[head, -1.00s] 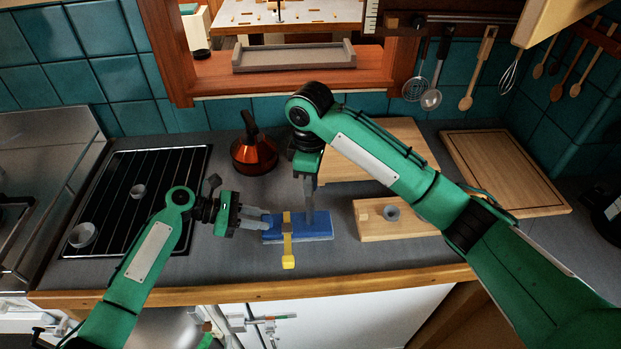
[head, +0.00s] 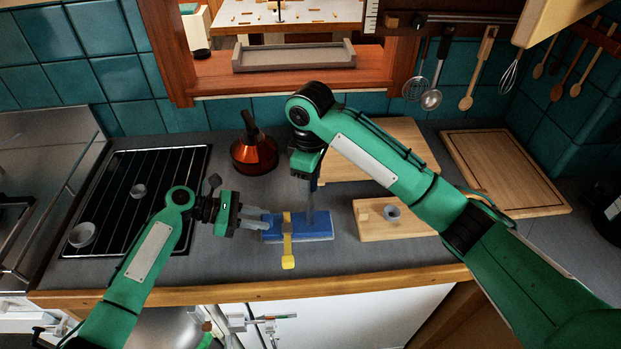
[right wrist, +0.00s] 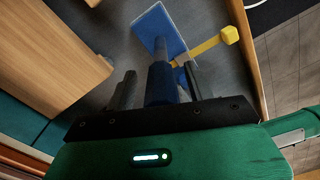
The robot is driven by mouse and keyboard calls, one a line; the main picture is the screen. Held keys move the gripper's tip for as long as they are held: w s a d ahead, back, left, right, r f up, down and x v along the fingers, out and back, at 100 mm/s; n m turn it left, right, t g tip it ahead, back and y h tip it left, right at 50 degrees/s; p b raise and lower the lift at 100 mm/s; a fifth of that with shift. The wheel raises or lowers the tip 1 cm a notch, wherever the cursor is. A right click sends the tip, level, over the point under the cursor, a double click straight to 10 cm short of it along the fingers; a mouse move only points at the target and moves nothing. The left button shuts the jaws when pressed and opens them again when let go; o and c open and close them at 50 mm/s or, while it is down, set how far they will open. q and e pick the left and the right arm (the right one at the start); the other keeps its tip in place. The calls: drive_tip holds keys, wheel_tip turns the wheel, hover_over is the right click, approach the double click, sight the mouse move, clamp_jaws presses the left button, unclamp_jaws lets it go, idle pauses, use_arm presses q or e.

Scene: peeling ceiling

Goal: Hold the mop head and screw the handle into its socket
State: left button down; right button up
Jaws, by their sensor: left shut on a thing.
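The blue mop head (head: 318,229) lies flat on the counter, with a yellow arm (head: 287,250) across it that ends in a yellow block near the counter's front edge. My left gripper (head: 262,219) is shut on the mop head's left end. My right gripper (head: 309,200) points down above the mop head. In the right wrist view, the blue handle (right wrist: 161,84) stands between its two fingers (right wrist: 158,78), with a gap on each side. The mop head (right wrist: 158,28) lies beyond it. The joint between handle and socket is too small to make out.
A wooden block with a grey ring (head: 375,230) lies right of the mop head, and cutting boards (head: 500,165) lie behind. A stove grate (head: 130,215) is at the left, a copper kettle (head: 254,153) at the back. The counter's front edge (head: 330,287) is close.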

wheel_tip(320, 180, up, 16)
idle(1.1)
drive_tip(key=s+a, duration=0.1)
drive_tip(key=s, duration=1.3)
idle(0.5)
use_arm(q)
drive_tip(key=c, duration=1.1)
unclamp_jaws()
use_arm(e)
drive_tip(key=shift+w+a, duration=0.1)
